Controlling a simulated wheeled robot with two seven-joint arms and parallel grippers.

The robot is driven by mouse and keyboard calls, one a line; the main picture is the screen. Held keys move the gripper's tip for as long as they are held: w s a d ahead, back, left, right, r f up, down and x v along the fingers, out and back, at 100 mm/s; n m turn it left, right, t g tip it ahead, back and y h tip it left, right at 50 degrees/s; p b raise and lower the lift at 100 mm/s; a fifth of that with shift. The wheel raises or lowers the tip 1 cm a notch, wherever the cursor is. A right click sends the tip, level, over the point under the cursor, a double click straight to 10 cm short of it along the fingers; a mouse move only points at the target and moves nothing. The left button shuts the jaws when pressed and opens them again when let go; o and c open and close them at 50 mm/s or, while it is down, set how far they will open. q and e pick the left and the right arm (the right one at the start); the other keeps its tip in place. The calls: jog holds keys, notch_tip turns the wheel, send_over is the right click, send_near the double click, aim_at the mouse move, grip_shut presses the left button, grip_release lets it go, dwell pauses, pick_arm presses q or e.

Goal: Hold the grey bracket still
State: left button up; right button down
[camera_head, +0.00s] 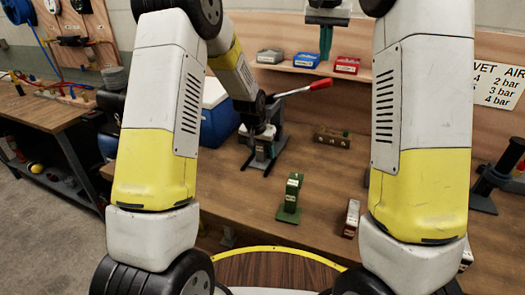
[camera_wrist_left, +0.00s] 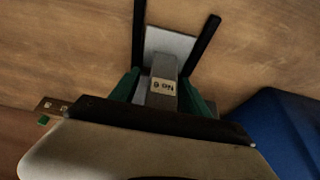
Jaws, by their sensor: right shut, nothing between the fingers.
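The grey bracket (camera_wrist_left: 165,68) stands upright with a small label reading "No 6" and a light plate at its foot. In the head view the bracket (camera_head: 261,153) is low at the dark press with the red handle (camera_head: 305,89). My left gripper (camera_head: 261,141) reaches down over it. In the left wrist view the green fingers of my left gripper (camera_wrist_left: 163,92) stand on both sides of the bracket and appear closed on it; the exact contact is partly hidden. My right gripper (camera_head: 326,52) hangs empty in front of the shelf, its green fingers together.
Two dark bars (camera_wrist_left: 204,46) extend along the bench beside the bracket. A blue cool box (camera_head: 216,118) stands close on the left. A green stand (camera_head: 289,200) and a brown block (camera_head: 332,136) are on the wooden bench (camera_head: 315,175). Small bins (camera_head: 306,60) line the shelf.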

pick_arm(q)
jog(key=s+a+f+v, duration=0.1)
jog(key=s+a+v, duration=0.1)
jog(key=v, duration=1.7)
pick_arm(e)
jog(key=s+d+n+t+y, duration=0.2)
jog(key=s+d+y, duration=0.15)
jog(key=s, duration=1.35)
pick_arm(q)
jog(key=s+a+r+n, duration=0.1)
jog(key=s+r, duration=0.1)
jog(key=s, duration=0.5)
jog(key=s+a+r+n+t, duration=0.1)
jog(key=s+a+r, duration=0.1)
jog(key=s, duration=0.6)
jog(key=s+a+r+n, duration=0.1)
jog(key=s+r, duration=0.3)
jog(key=s, duration=0.4)
jog(key=shift+a+t+h, duration=0.35)
jog(key=shift+t+h, duration=0.05)
pick_arm(e)
jog(key=s+f+n, duration=0.1)
jog(key=s+f, duration=0.4)
jog(key=s, duration=0.3)
jog(key=s+a+f+n+t, duration=0.1)
jog(key=s+f, duration=0.4)
jog(key=s, duration=0.3)
jog(key=shift+a+t, duration=0.3)
